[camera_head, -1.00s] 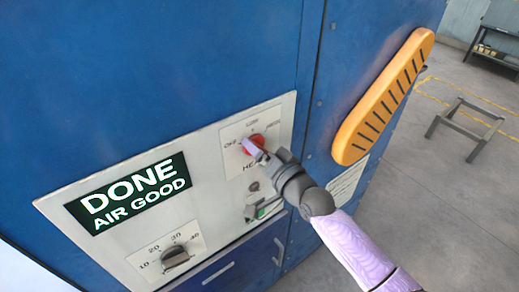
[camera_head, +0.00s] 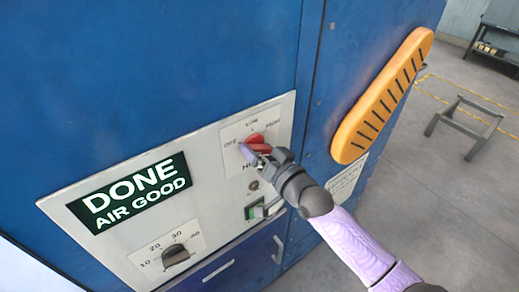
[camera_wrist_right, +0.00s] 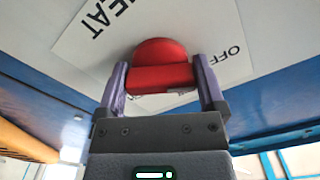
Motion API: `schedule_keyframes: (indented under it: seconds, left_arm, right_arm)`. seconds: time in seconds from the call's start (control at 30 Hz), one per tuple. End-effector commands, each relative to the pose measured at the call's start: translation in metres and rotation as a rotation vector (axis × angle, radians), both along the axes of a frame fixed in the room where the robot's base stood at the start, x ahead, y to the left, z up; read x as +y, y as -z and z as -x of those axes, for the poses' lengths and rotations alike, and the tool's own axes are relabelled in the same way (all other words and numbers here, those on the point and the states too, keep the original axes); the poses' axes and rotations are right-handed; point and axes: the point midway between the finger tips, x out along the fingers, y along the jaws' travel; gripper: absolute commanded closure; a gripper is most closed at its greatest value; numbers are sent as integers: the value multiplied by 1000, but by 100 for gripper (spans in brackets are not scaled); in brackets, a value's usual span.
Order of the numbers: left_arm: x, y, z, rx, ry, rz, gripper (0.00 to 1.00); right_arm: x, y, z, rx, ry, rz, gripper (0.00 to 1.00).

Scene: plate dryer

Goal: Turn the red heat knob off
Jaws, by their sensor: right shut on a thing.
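The red heat knob (camera_head: 254,141) is on the light control panel, with OFF at its left, LOW above it and HIGH at its right. My right gripper (camera_head: 249,152) is shut on the knob. In the right wrist view the knob's raised bar (camera_wrist_right: 160,78) lies between the two purple fingers of the right gripper (camera_wrist_right: 161,85), and the OFF label (camera_wrist_right: 235,54) shows to the right. Where the knob points among the labels is hard to tell. My left gripper is not in view.
A green-lit switch (camera_head: 254,210) sits below the knob. A numbered dial (camera_head: 175,256) and a DONE / AIR GOOD display (camera_head: 130,193) are to the left. An orange slotted handle (camera_head: 383,97) stands out at the right.

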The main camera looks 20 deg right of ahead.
Motion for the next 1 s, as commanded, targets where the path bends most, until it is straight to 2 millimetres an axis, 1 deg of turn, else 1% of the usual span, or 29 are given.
schedule_keyframes:
  seconds: [0.03,0.2,0.23,0.27,0.47,0.57,0.67,0.9,1.0]
  left_arm:
    - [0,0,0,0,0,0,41]
    - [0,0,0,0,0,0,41]
    - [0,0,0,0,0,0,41]
    - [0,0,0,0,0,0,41]
    - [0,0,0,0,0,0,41]
    - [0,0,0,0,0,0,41]
    - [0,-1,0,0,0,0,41]
    - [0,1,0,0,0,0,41]
    - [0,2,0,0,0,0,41]
  right_arm:
    - [0,2,1,5,0,5,71]
    - [0,3,1,5,0,5,71]
    - [0,3,1,6,0,4,6]
    - [0,2,1,6,0,4,0]
    - [0,1,0,3,0,2,0]
    - [-2,2,6,5,1,2,0]
    - [-7,2,20,5,0,3,0]
    - [-25,3,70,7,-1,4,0]
    - [-31,3,85,8,0,4,0]
